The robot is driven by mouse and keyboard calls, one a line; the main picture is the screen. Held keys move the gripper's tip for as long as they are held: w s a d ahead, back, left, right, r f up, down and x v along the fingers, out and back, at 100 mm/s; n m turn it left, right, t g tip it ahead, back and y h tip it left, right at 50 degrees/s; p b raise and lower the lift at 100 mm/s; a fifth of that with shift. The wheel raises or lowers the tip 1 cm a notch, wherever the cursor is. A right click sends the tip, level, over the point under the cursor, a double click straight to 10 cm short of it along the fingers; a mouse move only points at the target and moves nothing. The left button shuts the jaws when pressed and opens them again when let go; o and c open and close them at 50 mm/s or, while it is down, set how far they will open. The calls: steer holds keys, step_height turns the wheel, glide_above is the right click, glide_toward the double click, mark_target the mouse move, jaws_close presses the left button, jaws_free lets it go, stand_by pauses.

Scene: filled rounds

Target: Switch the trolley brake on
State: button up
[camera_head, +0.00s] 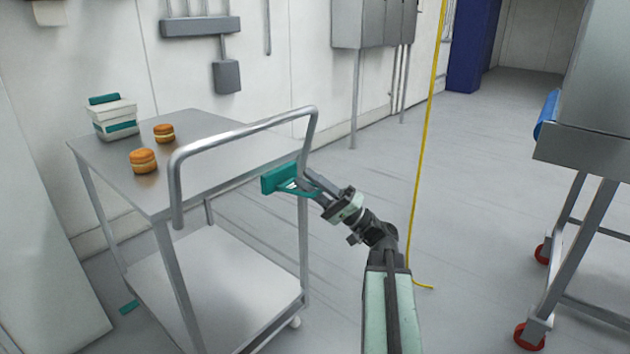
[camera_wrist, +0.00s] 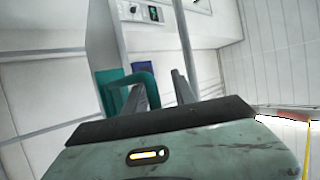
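The trolley (camera_head: 215,262) is a grey metal cart with two shelves and a tubular push handle (camera_head: 245,130). A teal block (camera_head: 279,178) with a thin teal bar or loop sits at its right end, below the push handle; it looks like the brake control. The wrist view shows the block (camera_wrist: 110,90) and its loop (camera_wrist: 149,78) at the fingertips. My gripper (camera_head: 306,184) is at this loop, its fingers (camera_wrist: 160,84) apart. The loop's near end overlaps the left finger; whether it lies between the fingers or touches one is unclear.
Two orange-brown round filled items (camera_head: 144,161) and stacked white-and-teal boxes (camera_head: 112,116) stand on the trolley top. A small teal piece (camera_head: 130,307) shows at the trolley's lower left. A yellow cable (camera_head: 424,150) hangs right of my arm. A steel unit on red-wheeled legs (camera_head: 585,240) stands right.

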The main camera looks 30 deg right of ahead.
steer(key=b+v, duration=0.4)
steer(key=v, duration=0.3)
steer(key=shift+s+d+f+b, duration=0.2)
steer(key=shift+f+b, duration=0.05)
steer(key=shift+b, duration=0.05)
